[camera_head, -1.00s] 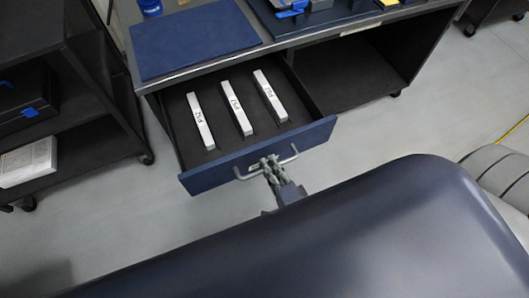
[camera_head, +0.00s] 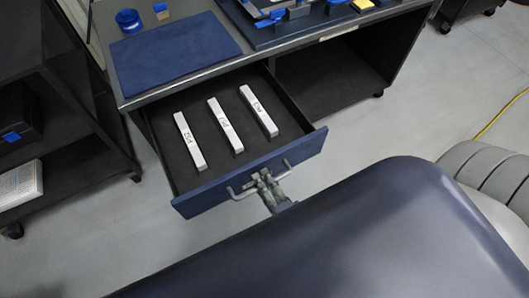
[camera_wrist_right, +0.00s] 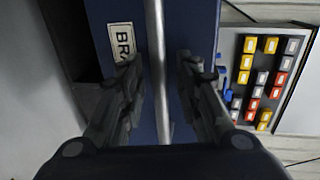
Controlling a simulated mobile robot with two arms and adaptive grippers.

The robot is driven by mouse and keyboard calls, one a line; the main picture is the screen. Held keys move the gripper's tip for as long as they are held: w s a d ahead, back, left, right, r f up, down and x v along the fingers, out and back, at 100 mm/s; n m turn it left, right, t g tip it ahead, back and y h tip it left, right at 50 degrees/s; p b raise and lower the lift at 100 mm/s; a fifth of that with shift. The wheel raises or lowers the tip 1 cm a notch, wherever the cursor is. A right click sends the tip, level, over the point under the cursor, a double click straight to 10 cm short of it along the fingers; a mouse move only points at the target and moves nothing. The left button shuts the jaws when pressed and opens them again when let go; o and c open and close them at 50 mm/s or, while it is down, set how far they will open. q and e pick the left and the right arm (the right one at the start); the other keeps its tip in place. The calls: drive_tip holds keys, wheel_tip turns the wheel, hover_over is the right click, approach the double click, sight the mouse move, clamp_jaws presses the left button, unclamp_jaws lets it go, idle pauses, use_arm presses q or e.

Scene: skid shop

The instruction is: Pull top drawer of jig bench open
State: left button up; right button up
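The top drawer (camera_head: 250,171) of the jig bench (camera_head: 193,84) stands well out, with three white labelled bars (camera_head: 225,126) lying inside. Its blue front carries a metal bar handle (camera_head: 300,164). My right gripper (camera_head: 264,178) is at the middle of this handle. In the right wrist view, the handle bar (camera_wrist_right: 158,70) runs between the fingers of the right gripper (camera_wrist_right: 161,72). Gaps show on both sides of the bar, so the gripper looks open around it. A label reading "BRA" (camera_wrist_right: 122,40) is partly hidden by a finger. My left gripper is not in view.
A blue mat (camera_head: 175,50) and a blue fixture board (camera_head: 320,22) lie on the bench top. A dark shelf cart (camera_head: 95,165) stands left of the drawer. A grey cushioned seat (camera_head: 485,170) is at the right. Floor is clear between cart and drawer.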

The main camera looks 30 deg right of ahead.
drive_tip(key=v, duration=1.2)
idle(0.3)
